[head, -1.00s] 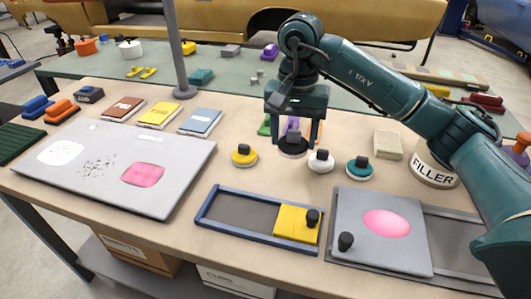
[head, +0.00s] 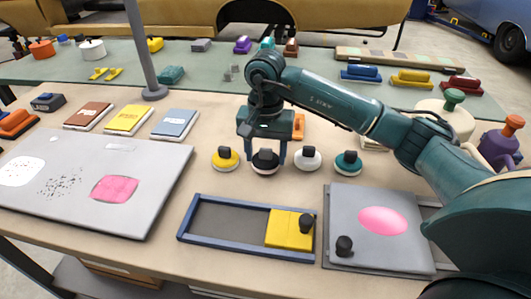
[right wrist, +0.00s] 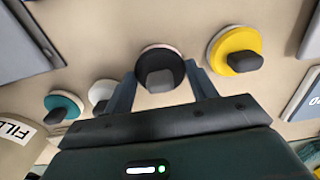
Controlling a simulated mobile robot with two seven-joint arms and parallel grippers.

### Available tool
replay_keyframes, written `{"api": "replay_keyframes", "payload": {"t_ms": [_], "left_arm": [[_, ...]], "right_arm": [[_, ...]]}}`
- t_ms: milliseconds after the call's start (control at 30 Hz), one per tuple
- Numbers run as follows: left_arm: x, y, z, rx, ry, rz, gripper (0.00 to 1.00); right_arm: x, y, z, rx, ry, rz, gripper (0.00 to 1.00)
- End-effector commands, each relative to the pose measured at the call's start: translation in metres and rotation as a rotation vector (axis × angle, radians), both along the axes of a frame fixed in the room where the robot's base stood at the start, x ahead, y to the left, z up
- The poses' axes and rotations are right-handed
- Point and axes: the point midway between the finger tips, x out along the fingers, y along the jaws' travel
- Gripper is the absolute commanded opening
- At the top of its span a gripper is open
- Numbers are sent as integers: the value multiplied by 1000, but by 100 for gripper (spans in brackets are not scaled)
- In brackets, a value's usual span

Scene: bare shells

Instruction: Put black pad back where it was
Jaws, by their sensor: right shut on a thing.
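The black pad (head: 265,164) is a round disc with a dark block handle and a pale rim below. It sits between the yellow pad (head: 225,160) and the white pad (head: 308,160), roughly in line with them. My right gripper (head: 263,153) is shut on the black pad from above, with a finger on each side. The right wrist view shows the black pad (right wrist: 160,75) between the fingers (right wrist: 160,70). Whether its underside touches the table cannot be told. The teal pad (head: 347,164) stands to the right. My left gripper is not in view.
In front lie a blue-framed tray (head: 240,252) with a yellow block and a grey panel (head: 350,205) with a pink spot. A grey post (head: 142,50) and three booklets (head: 130,119) stand left. A filler tub (head: 430,120) is behind my right arm.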

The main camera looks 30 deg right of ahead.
Motion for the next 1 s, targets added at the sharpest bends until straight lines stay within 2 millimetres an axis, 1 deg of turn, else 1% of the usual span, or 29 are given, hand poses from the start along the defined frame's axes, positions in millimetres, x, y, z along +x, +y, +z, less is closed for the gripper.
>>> {"api": "replay_keyframes", "payload": {"t_ms": [33, 67, 267, 400, 433, 667, 867, 1000], "left_arm": [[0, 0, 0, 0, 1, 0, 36], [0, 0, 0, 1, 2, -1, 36], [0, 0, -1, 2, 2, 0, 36], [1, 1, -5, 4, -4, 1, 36], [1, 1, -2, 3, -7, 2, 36], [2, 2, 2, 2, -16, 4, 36], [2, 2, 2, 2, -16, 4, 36], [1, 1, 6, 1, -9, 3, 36]], "right_arm": [[0, 0, -6, 0, 1, 0, 36], [0, 0, -7, 1, 1, 1, 36], [0, 0, -7, 1, -2, 1, 36], [0, 0, -12, 0, -1, 1, 36], [0, 0, -10, 0, -1, 1, 59], [0, 0, -9, 0, -1, 1, 78], [0, 0, -9, 0, -1, 1, 79], [0, 0, -3, 1, -2, 1, 79]]}}
